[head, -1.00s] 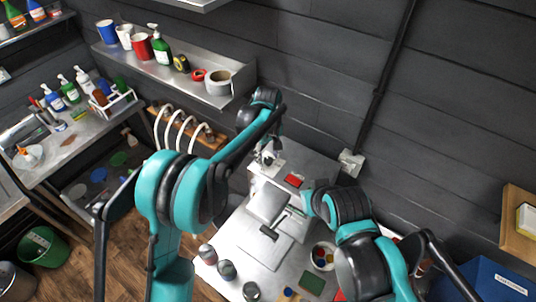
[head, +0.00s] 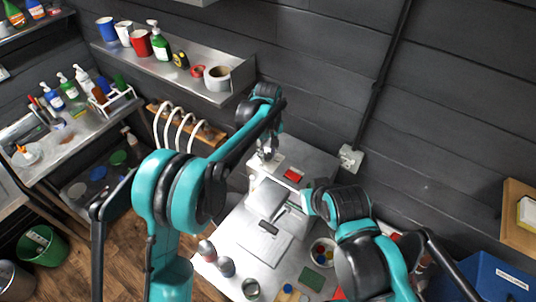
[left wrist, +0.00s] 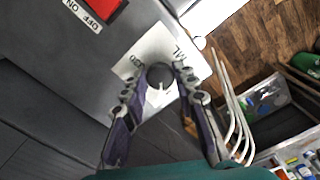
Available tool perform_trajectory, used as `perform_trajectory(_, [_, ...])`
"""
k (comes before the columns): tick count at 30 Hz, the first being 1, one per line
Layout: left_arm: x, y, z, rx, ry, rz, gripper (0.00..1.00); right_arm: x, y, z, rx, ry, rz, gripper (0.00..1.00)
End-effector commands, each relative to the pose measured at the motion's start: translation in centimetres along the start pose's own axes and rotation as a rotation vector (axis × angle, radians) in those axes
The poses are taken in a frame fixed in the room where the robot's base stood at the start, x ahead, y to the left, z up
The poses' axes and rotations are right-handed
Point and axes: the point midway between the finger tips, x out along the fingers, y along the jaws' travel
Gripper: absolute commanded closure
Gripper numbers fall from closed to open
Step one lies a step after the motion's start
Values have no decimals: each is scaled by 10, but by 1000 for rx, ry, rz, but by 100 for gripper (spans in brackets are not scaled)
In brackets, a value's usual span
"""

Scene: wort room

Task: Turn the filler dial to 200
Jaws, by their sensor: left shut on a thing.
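The filler dial (left wrist: 160,74) is a dark round knob on a white label plate in the left wrist view. The plate carries printed marks, including "ML"; the other print is upside down and hard to read. A white pointed mark shows just below the knob. My left gripper (left wrist: 157,79) has its fingers on both sides of the knob and is shut on it.
A red switch (left wrist: 104,7) marked ON and OFF is on the same housing. White curved hoses (head: 175,128) on a wooden rack are left of the filler. Several small tins and a bowl (head: 322,252) stand on the bench front. A shelf (head: 215,95) hangs behind.

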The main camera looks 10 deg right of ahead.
Motion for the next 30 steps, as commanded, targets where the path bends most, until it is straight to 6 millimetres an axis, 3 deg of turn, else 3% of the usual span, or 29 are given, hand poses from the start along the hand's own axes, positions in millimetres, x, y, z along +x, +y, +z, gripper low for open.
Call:
perform_trajectory(15, [3, 0, -2, 464, 4, 0, 100, 35, 0, 25, 0, 0, 0, 100])
perform_trajectory(30, [0, 0, -2, 827, 5, 0, 100, 51, 0, 36, 0, 0, 0, 100])
